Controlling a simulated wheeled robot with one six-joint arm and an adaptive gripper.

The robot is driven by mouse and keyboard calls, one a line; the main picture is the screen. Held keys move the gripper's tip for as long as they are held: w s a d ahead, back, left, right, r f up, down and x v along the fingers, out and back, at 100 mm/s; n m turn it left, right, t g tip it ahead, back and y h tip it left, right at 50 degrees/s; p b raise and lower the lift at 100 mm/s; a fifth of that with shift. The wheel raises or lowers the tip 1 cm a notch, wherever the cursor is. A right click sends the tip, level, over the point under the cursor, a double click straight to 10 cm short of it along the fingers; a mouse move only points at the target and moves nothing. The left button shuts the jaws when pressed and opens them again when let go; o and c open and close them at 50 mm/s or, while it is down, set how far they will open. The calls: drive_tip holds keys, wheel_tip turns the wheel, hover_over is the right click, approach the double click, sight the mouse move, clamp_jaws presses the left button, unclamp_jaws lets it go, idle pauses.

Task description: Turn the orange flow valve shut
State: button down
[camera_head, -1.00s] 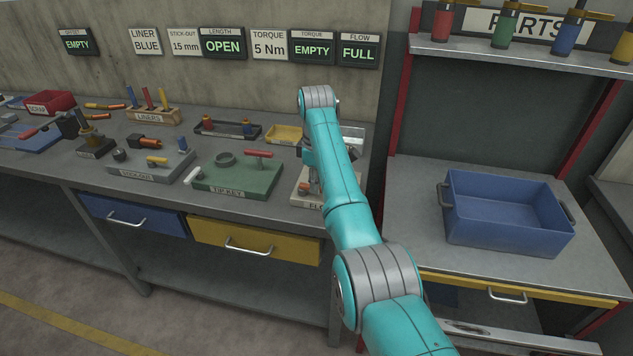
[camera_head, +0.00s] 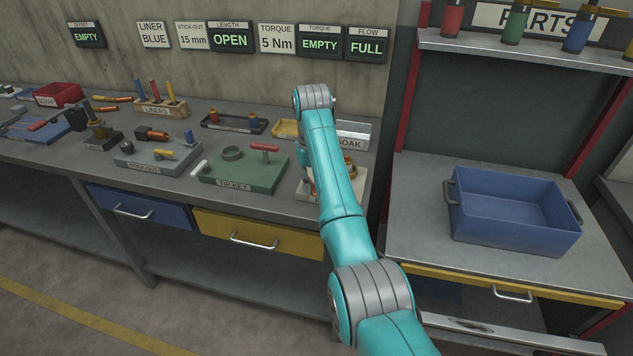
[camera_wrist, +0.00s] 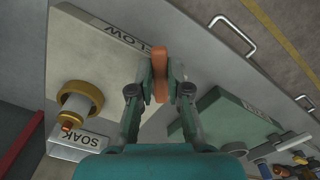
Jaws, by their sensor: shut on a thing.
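The orange flow valve handle (camera_wrist: 161,60) shows in the wrist view as a short bar standing between my fingers. My gripper (camera_wrist: 160,84) is shut on it, one finger on each side. The valve sits on a pale board (camera_wrist: 105,55) labelled FLOW. In the head view my arm covers the valve and most of this board (camera_head: 304,190), and my gripper is mostly hidden. The FLOW display (camera_head: 366,45) on the wall reads FULL.
A brass fitting (camera_wrist: 72,97) stands on the FLOW board, near the SOAK tray (camera_wrist: 80,141). The green TIP-KEY board (camera_head: 240,178) lies close on the left. A blue crate (camera_head: 512,215) stands on the right bench.

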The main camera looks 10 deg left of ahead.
drive_tip(key=m, duration=0.2)
drive_tip(key=a+m, duration=0.1)
drive_tip(key=shift+s+a+m, duration=0.1)
drive_tip(key=shift+s+m, duration=0.15)
drive_tip(key=shift+m, duration=0.05)
drive_tip(key=shift+a+m, duration=0.3)
drive_tip(key=shift+m, duration=0.5)
drive_tip(key=shift+a+m, duration=0.25)
drive_tip(key=shift+m, duration=0.55)
drive_tip(key=c, duration=1.1)
unclamp_jaws()
